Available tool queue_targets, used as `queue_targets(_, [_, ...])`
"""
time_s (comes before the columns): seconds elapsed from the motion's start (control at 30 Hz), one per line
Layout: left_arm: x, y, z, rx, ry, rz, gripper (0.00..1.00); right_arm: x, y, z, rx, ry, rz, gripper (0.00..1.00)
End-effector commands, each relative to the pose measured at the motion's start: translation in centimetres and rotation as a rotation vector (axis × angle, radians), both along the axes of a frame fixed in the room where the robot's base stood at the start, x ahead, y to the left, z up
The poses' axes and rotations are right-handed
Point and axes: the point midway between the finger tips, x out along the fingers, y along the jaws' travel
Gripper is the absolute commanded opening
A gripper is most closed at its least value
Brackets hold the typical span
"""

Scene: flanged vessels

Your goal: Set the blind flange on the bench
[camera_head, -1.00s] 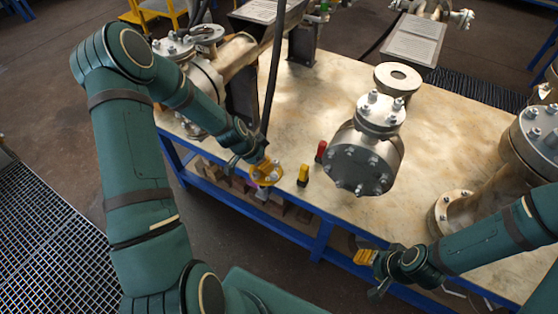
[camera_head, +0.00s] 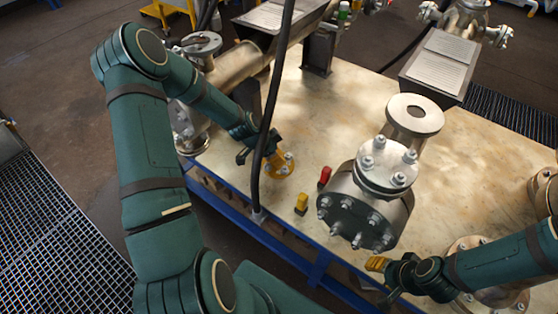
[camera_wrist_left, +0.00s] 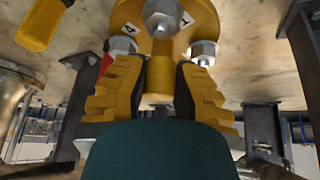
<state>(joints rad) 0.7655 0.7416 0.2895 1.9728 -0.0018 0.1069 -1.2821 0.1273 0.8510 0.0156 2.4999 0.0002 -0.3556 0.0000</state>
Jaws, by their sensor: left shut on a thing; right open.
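The yellow blind flange (camera_head: 280,165) with several bolts and nuts is over the front left part of the bench top (camera_head: 320,118). In the left wrist view, the flange (camera_wrist_left: 137,14) shows numbered white labels and a yellow stem. My left gripper (camera_head: 272,152) is shut on that stem; its ridged yellow fingers sit on either side of it in the left wrist view (camera_wrist_left: 160,85). I cannot tell whether the flange touches the bench. My right gripper (camera_head: 378,264) is open and empty near the bench's front edge, below the large vessel.
A red object (camera_head: 325,175) and a yellow object (camera_head: 301,203) stand right of the flange near the edge. A black hose (camera_head: 270,110) hangs across the left arm. Bench top behind the flange is clear.

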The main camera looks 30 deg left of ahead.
Motion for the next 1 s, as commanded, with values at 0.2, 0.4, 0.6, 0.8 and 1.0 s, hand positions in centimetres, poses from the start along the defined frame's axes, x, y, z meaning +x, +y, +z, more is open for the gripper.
queue_targets(0.2, [0.1,0.0,-3.3,0.000,-0.002,0.000,0.00,0.2,0.0,-0.9,0.000,-0.004,-0.001,0.47])
queue_targets(0.4, [0.2,0.0,-4.2,0.001,-0.004,0.001,0.00,0.2,0.0,-1.1,-0.001,-0.006,-0.001,0.47])
queue_targets(0.6, [0.1,0.0,-6.2,0.000,-0.003,0.001,0.00,0.3,0.0,-1.6,-0.001,-0.008,-0.002,0.47])
queue_targets(0.8, [0.2,0.0,-7.8,0.001,-0.003,0.001,0.00,0.4,-0.1,-2.0,-0.002,-0.009,-0.003,0.47])
queue_targets(1.0, [0.0,0.1,-7.9,0.001,-0.001,0.002,0.36,0.4,-0.1,-1.9,-0.002,-0.009,-0.003,0.47])
